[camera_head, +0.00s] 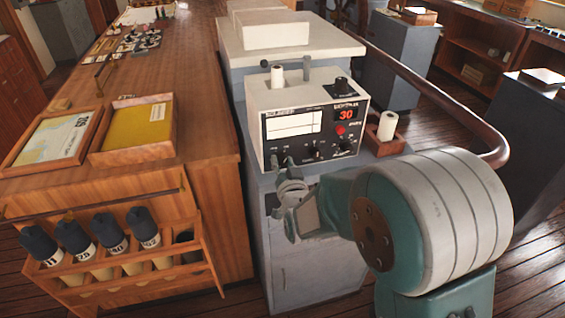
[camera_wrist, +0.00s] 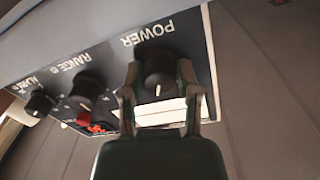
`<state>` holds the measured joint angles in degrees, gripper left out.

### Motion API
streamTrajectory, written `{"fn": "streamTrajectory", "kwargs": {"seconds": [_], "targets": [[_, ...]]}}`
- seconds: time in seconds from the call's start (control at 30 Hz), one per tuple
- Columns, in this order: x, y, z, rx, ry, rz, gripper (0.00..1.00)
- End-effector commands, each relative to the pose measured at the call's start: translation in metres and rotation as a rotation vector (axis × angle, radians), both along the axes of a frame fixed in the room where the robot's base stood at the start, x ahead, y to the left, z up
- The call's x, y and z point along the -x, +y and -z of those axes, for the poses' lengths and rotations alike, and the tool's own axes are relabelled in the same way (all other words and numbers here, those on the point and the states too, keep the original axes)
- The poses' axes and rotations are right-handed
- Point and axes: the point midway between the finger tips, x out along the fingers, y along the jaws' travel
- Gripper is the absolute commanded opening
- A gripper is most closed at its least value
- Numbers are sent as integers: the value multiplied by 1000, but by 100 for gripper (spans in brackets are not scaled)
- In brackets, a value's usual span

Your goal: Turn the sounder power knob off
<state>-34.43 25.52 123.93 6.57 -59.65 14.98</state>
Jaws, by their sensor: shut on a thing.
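The sounder (camera_head: 262,152) is a cream box with a black front panel, a white display window and a red "30" readout. Its power knob (camera_wrist: 158,72) is black and round, under the upside-down POWER label in the wrist view. Its white pointer line points down in that picture, toward the white display. My gripper (camera_wrist: 158,92) has one finger on each side of this knob and is shut on it. In the head view my gripper (camera_head: 287,182) is at the panel's lower left corner and hides part of that area.
The range knob (camera_wrist: 87,90) and another small knob (camera_wrist: 40,103) sit beside the power knob. A paper roll (camera_head: 388,125) stands in a wooden holder at right. A wooden chart table (camera_head: 185,75) with a bottle rack (camera_head: 125,262) is at left. A curved handrail (camera_head: 440,95) runs behind.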

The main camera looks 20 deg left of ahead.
Motion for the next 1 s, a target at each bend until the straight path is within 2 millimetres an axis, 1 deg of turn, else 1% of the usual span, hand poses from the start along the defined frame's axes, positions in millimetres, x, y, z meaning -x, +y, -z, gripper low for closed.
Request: {"fn": "streamTrajectory", "kwargs": {"seconds": [0.27, 0.8, 1.0], "targets": [[-1, 0, -1, 147, -94, 2, 0], [-2, 0, -2, 574, -360, 2, 0], [-2, 1, -2, 703, -440, 2, 0]]}}
